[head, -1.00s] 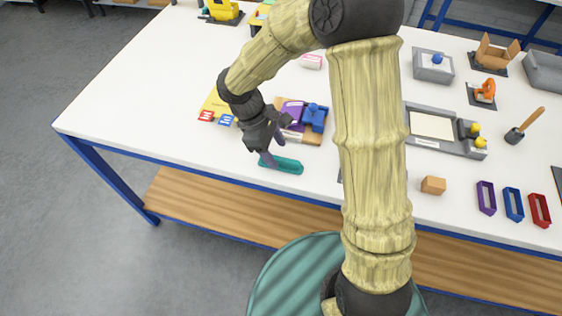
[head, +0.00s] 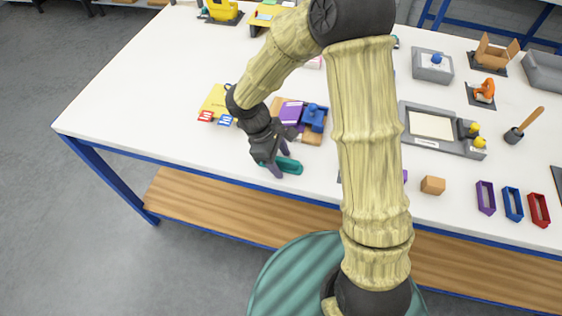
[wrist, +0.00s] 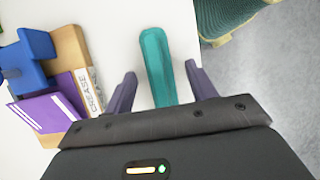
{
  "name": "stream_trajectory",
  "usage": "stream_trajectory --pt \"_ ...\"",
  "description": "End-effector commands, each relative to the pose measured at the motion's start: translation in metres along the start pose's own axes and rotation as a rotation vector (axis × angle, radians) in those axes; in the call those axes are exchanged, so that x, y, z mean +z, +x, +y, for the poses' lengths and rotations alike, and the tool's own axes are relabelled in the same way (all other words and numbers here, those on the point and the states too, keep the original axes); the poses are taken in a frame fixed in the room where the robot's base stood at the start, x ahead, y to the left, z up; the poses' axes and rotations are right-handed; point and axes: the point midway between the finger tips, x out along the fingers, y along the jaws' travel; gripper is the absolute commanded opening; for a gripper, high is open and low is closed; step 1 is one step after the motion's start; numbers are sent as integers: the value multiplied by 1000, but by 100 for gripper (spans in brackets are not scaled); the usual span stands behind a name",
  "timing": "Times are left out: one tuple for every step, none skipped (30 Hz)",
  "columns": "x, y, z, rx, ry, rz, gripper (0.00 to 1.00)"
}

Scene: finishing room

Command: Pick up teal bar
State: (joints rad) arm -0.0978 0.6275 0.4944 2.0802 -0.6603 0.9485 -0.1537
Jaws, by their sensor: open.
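The teal bar (head: 289,166) lies on the white table near its front edge in the head view. In the wrist view the teal bar (wrist: 156,62) runs lengthwise between the two purple fingers, nearer end toward the gripper. My gripper (head: 280,161) is over the bar in the head view and hides part of it. In the wrist view my gripper (wrist: 162,88) is open, one finger on each side of the bar, with gaps visible. How high the fingertips are above the table is hard to tell.
A wooden board (head: 311,136) with a purple card (head: 291,112) and a blue block (head: 314,117) lies just behind the bar. A yellow sheet (head: 216,101) is to its left. The table's front edge (wrist: 196,22) is close to the bar. Bare tabletop (head: 150,110) lies at left.

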Motion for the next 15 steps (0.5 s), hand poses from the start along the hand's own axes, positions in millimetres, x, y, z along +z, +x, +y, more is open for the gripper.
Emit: stream_trajectory --pt "0 1 0 0 0 0 56" --pt "0 1 0 0 0 0 56" --pt "-1 2 0 0 0 0 56" --pt "-1 2 0 0 0 0 56" --pt "-1 2 0 0 0 0 56" --pt "-1 2 0 0 0 0 52" --pt "-1 2 0 0 0 0 47" --pt "-1 2 0 0 0 0 41" --pt "-1 2 0 -1 0 0 33" --pt "-1 2 0 -1 0 0 27" --pt "-1 2 0 -1 0 0 21" --pt "-1 2 0 -1 0 0 13" --pt "-1 2 0 -1 0 0 7" --pt "-1 2 0 -1 0 0 7" --pt "-1 2 0 -1 0 0 7"
